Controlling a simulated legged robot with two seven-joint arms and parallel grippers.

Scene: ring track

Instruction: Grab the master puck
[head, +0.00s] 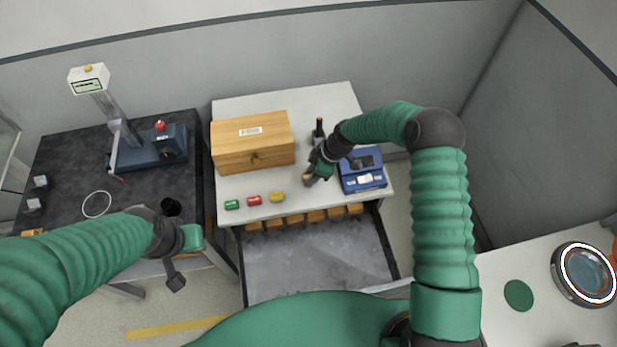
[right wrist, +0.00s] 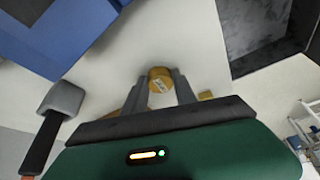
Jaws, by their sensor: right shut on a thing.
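The master puck, taken to be the short brass-coloured cylinder (right wrist: 160,79) with a small marked label, sits between the two grey fingers of my right gripper (right wrist: 161,88) in the right wrist view. The fingers are shut on its sides. In the head view my right gripper (head: 312,179) is low over the white table, between the wooden box and the blue device, and the puck is only a small tan spot there. I cannot tell whether the puck touches the table. My left gripper (head: 175,280) hangs at lower left, away from the white table; its jaws are unclear.
The wooden box (head: 252,157) and blue device (head: 362,181) flank my right gripper. A black-handled tool (right wrist: 52,115) is close by. Green, red and yellow cylinders (head: 254,200) line the front edge, above several tan blocks (head: 295,219). A dark table with a gauge stand (head: 150,150) is left.

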